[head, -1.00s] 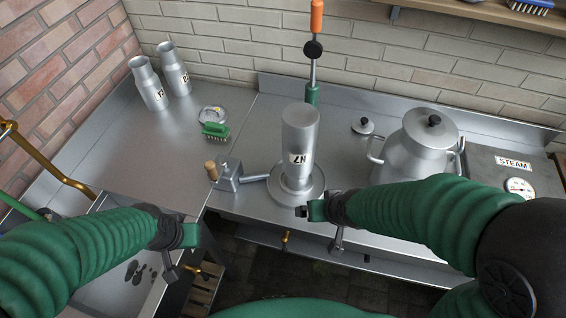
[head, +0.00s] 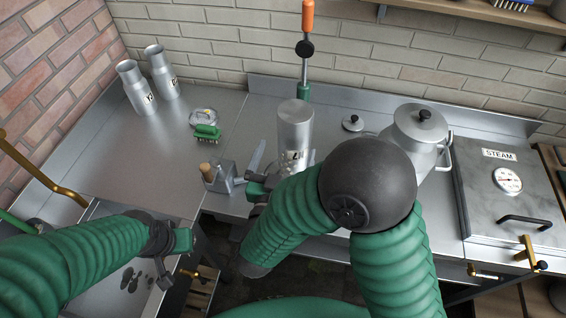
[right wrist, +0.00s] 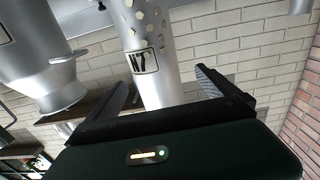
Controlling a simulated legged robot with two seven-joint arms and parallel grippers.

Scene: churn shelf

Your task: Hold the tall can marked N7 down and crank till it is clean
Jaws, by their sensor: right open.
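The tall metal can marked N7 (head: 295,128) stands on the counter, its label upside down in the head view. In the right wrist view, the can (right wrist: 157,85) shows pale patches beyond its label. The small metal crank box (head: 222,178) with a wooden knob (head: 206,168) sits left of the can. My right gripper (head: 258,172) is left of the can's lower part, partly hidden by its arm. In the right wrist view, its fingers (right wrist: 163,85) are apart with the can beyond and between them; contact is unclear. My left gripper (head: 172,262) hangs over the sink edge, its jaw state unclear.
An orange-handled lever (head: 307,45) rises behind the can. A large lidded can (head: 415,135) and a STEAM cabinet (head: 510,190) stand right.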

